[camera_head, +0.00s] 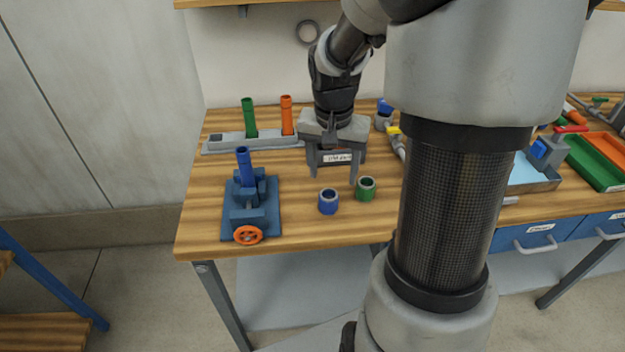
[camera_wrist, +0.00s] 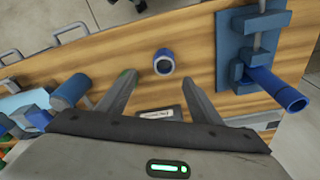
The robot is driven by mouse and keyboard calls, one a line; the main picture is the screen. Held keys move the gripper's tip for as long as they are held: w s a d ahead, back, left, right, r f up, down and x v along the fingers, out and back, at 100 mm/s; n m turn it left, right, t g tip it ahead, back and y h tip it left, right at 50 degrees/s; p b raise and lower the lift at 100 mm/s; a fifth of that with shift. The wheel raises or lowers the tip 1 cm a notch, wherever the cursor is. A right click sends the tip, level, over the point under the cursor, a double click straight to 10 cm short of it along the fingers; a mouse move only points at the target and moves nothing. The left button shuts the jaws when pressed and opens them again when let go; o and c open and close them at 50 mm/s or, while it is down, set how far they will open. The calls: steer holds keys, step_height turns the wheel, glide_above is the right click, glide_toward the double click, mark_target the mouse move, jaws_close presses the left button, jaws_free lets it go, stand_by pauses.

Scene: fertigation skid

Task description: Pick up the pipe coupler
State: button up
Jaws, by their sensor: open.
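Two short ring-like couplers stand upright on the wooden bench, a blue one (camera_head: 328,202) and a green one (camera_head: 366,188) to its right. My gripper (camera_head: 333,179) is open and empty, pointing down above the bench just behind them. In the wrist view the blue coupler (camera_wrist: 163,62) shows between and a little beyond the fingertips of my gripper (camera_wrist: 160,75), with neither finger visibly touching it. The green coupler is mostly hidden behind the left finger there; only a bit of green shows.
A blue vise (camera_head: 252,205) with an upright blue pipe and orange handwheel stands to the left. A grey rack (camera_head: 225,143) holding green and orange pipes is behind. Trays (camera_head: 600,160) and fittings lie to the right. Bare bench lies between vise and couplers.

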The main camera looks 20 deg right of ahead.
mark_target(329, 194)
steer(key=f, duration=0.4)
steer(key=shift+w+d, duration=0.15)
steer(key=shift+w, duration=0.05)
steer(key=f, duration=0.1)
steer(key=f+b, duration=0.1)
steer(key=f, duration=0.2)
steer(key=shift+w+a+f, duration=0.25)
steer(key=shift+w, duration=0.05)
steer(key=shift+f, duration=0.45)
steer(key=shift+w, duration=0.1)
steer(key=c, duration=1.1)
steer(key=shift+r, duration=0.15)
